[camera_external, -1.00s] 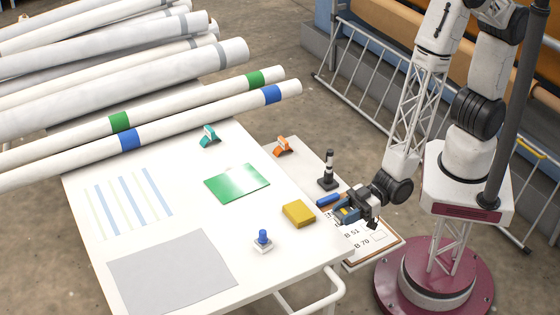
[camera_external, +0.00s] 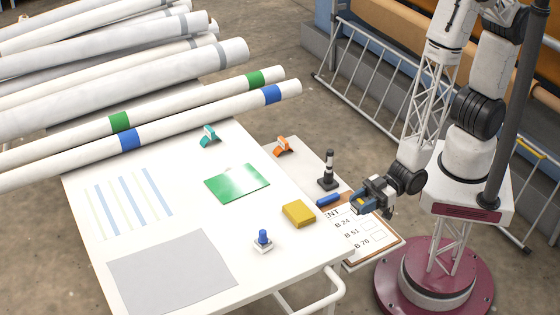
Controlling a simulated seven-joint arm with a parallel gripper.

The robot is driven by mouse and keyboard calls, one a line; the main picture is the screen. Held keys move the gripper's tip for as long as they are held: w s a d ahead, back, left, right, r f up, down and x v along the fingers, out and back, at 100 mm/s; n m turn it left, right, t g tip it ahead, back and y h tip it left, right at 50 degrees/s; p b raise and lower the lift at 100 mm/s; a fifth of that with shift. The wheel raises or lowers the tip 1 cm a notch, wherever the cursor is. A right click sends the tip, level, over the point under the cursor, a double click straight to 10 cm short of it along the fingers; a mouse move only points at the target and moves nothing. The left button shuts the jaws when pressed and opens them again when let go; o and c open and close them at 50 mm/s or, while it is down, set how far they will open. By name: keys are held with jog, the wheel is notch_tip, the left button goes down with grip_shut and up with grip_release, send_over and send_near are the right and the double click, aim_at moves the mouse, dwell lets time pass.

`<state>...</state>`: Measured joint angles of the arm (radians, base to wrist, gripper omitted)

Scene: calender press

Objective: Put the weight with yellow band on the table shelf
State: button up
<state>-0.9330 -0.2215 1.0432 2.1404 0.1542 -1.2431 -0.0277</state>
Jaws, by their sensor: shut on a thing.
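My gripper (camera_external: 360,207) is over the clipboard at the right side of the table. It is shut on a small dark piece that shows a bit of yellow, seemingly the weight with yellow band. The fingers cover most of it, so its shape and tilt are hard to tell. The table shelf (camera_external: 303,160) is the narrow white surface along the table's right side. A black weight with pale bands (camera_external: 328,172) stands upright on it, left of and beyond my gripper.
A blue cylinder (camera_external: 328,199) lies near the clipboard (camera_external: 376,251). An orange clamp (camera_external: 282,147) is at the shelf's far end. A yellow block (camera_external: 298,213), a blue-knobbed piece (camera_external: 263,241), a green sheet (camera_external: 237,183) and a teal clamp (camera_external: 209,136) are on the main table. Long rolls fill the back left.

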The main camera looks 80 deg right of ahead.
jog(key=x, duration=0.9)
jog(key=a+r+x, duration=0.1)
jog(key=x, duration=0.4)
jog(key=shift+s, duration=0.2)
jog(key=shift+f, duration=1.75)
jog(key=shift+s, duration=0.1)
jog(key=shift+s+d+r, duration=0.1)
jog(key=shift+s+d, duration=0.25)
jog(key=shift+d, duration=0.05)
jog(key=v, duration=0.4)
jog(key=r+v, duration=0.1)
jog(key=v, duration=0.4)
jog(key=w+r+v, duration=0.1)
jog(key=v, duration=0.3)
jog(key=shift+s+d+r, duration=0.15)
jog(key=shift+d, duration=0.2)
jog(key=shift+v, duration=0.95)
send_over(325, 244)
jog(key=shift+s+d+f, duration=0.15)
jog(key=shift+d+f, duration=0.05)
jog(key=shift+f, duration=0.4)
